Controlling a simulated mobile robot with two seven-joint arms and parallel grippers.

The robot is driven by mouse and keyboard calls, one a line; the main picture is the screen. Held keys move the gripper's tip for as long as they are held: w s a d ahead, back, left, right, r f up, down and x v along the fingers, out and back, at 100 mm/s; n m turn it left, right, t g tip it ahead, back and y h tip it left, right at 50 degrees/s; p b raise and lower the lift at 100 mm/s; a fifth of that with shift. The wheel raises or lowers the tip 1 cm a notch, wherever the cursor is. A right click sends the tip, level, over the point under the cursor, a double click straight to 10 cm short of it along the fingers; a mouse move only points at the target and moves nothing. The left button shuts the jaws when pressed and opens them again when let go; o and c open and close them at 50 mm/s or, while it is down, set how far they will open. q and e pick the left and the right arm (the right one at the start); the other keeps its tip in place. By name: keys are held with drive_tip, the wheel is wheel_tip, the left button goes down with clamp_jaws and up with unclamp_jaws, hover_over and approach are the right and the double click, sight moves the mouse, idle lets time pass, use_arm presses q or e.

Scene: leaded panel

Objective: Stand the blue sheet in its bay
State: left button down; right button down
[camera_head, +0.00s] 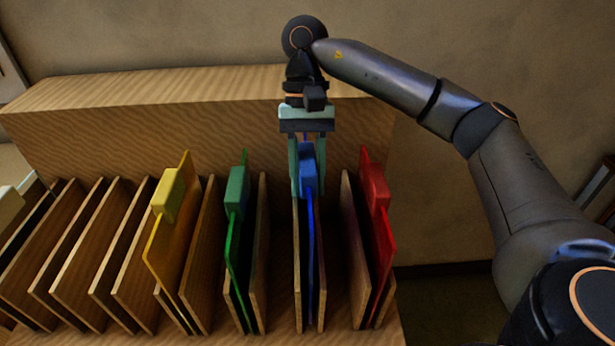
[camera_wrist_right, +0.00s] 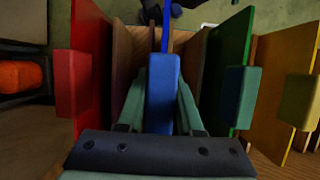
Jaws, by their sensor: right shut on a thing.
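The blue sheet (camera_head: 310,245) stands upright between two wooden dividers of the rack, in the bay between the green and red sheets. Its blue grip block (camera_head: 308,172) is at the top. My right gripper (camera_head: 308,180) is shut on this block from above, with a pale green finger on each side. In the right wrist view the blue block (camera_wrist_right: 162,92) sits between the fingers, with the sheet's edge beyond it. Whether the sheet's bottom edge touches the rack floor is hidden. My left gripper is in neither view.
A green sheet (camera_head: 236,225) and a yellow sheet (camera_head: 168,235) stand in bays to the left. A red sheet (camera_head: 378,220) stands close on the right. Empty wooden dividers (camera_head: 75,250) fill the far left. The wooden back panel (camera_head: 200,125) rises behind the rack.

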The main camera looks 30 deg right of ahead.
drive_tip(key=shift+f+b, duration=0.55)
drive_tip(key=shift+f, duration=0.25)
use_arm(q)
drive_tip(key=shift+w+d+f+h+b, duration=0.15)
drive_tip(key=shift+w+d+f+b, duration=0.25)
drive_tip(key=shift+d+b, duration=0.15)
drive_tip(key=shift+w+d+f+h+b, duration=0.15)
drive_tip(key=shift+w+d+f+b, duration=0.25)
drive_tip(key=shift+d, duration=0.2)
use_arm(e)
wheel_tip(320, 180, down, 3)
drive_tip(key=shift+r, duration=0.2)
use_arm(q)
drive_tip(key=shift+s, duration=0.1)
use_arm(e)
drive_tip(key=c, duration=0.8)
unclamp_jaws()
drive_tip(key=o, duration=0.3)
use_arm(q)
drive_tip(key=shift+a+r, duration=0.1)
use_arm(e)
drive_tip(key=shift+f, duration=0.15)
